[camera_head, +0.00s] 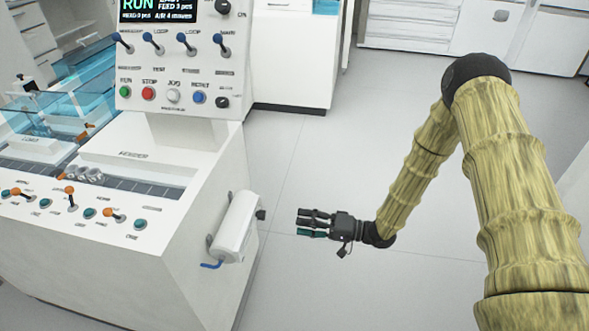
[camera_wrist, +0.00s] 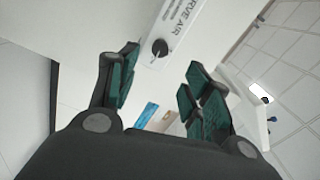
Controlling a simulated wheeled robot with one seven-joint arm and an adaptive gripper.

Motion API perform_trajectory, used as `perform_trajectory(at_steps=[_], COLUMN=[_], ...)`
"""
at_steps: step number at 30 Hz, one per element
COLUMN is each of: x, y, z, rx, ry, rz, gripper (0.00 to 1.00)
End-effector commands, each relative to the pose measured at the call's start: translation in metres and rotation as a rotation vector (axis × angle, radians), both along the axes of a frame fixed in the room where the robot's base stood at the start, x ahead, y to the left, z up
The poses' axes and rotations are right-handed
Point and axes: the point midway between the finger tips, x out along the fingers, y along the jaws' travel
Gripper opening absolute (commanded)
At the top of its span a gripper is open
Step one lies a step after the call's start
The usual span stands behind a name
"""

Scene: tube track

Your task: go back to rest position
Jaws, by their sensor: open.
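My gripper (camera_head: 316,223) is at the end of my arm, at the middle of the head view, pointing left. It is in the air over the grey floor, a little right of the white cylinder on the machine's side. In the wrist view my gripper (camera_wrist: 160,92) shows its two dark fingers with green pads spread apart, and nothing is between them. Beyond the fingers is a white part labelled "RVE AIR" with a black knob (camera_wrist: 160,47).
The white feeder machine (camera_head: 200,170) with its switch panel (camera_head: 172,75) fills the left. The white cylinder (camera_head: 237,226) with a blue lever (camera_head: 211,265) juts from its side. White cabinets (camera_head: 410,28) stand at the back. The grey floor (camera_head: 330,120) between is clear.

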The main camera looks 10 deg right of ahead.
Motion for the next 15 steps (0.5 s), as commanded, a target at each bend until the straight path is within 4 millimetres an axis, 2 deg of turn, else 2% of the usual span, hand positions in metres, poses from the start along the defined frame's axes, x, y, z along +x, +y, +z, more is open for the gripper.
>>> perform_trajectory(at_steps=[5, 8, 11, 15], x=[-0.001, -0.004, -0.012, -0.033], y=[0.001, 0.005, 0.008, 0.007], z=[-0.003, -0.014, -0.035, -0.073], rx=[-0.012, -0.055, -0.144, -0.327], ry=[0.000, 0.000, 0.000, 0.016], rz=[-0.011, -0.054, -0.122, -0.217], gripper=[0.49, 0.49, 0.49, 0.49])
